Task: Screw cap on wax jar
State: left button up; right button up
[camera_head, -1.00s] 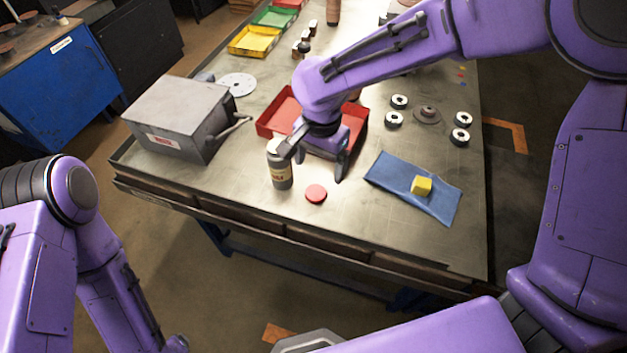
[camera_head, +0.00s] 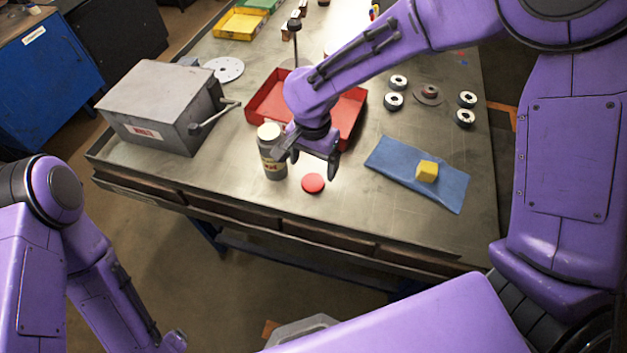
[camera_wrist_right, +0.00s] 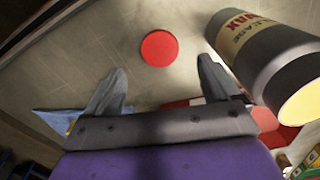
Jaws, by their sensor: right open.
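The wax jar (camera_head: 272,160) stands upright on the metal table, dark grey with a cream label and a pale, uncapped top. It also shows at the upper right of the right wrist view (camera_wrist_right: 268,58). The round red cap (camera_head: 313,183) lies flat on the table, just right of and in front of the jar; the right wrist view shows it too (camera_wrist_right: 159,48). My right gripper (camera_head: 308,163) is open and empty, pointing down behind the cap, one finger close beside the jar. In the right wrist view the cap shows beyond and between the fingertips (camera_wrist_right: 161,70). My left gripper is out of view.
A red tray (camera_head: 262,104) lies behind the gripper. A grey metal box (camera_head: 155,105) with a lever stands on the left. A blue cloth (camera_head: 450,190) with a yellow block (camera_head: 427,171) lies on the right. The table front around the cap is clear.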

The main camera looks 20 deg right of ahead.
aim_at(313, 181)
jog(key=shift+w+f, duration=0.1)
jog(key=shift+f, duration=0.45)
notch_tip(313, 181, down, 5)
jog(key=shift+f+p, duration=0.1)
jog(key=shift+p, duration=0.45)
jog(key=c, duration=1.1)
